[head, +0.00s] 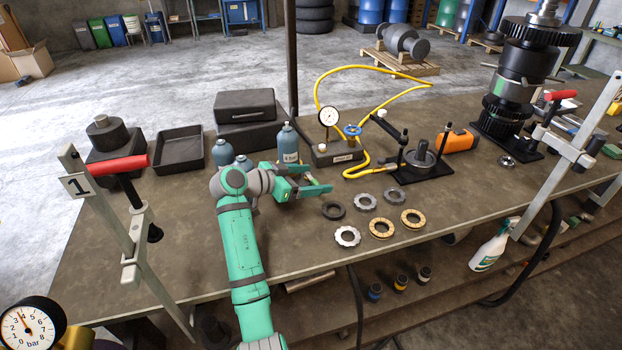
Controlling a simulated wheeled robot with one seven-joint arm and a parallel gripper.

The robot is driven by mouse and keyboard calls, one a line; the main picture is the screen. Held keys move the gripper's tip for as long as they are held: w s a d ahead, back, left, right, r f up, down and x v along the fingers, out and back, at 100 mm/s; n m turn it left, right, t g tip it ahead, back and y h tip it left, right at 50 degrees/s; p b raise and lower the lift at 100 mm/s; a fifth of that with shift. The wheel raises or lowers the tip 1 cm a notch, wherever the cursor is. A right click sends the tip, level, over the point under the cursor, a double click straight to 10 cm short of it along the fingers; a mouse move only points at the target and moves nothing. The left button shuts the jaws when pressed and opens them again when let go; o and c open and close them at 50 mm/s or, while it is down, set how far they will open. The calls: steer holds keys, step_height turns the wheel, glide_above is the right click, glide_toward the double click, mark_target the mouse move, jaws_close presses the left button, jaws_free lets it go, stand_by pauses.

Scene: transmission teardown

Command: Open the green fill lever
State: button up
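My gripper (318,182) is at the end of my teal arm, above the middle of the bench. Its two fingers stand apart and point right, with no held object visible between them. I cannot make out a green fill lever; green on the bench there is hard to tell from my own teal fingers. A dark valve block (335,153) stands just beyond and right of the fingertips. It carries a round white gauge (329,117), a blue handwheel (352,130) and a white knob (322,147). A yellow hose (357,171) runs from it.
Grey-blue bottles (287,143) stand close behind my gripper. Several rings (381,228) lie to its right front. A black fixture (420,163) and an orange tool (458,140) lie farther right. A red-handled clamp (118,166) stands at left. The bench's left front is clear.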

steer(key=shift+a, duration=0.2)
steer(key=shift+a+r, duration=0.15)
steer(key=v, duration=1)
steer(key=shift+s, duration=0.2)
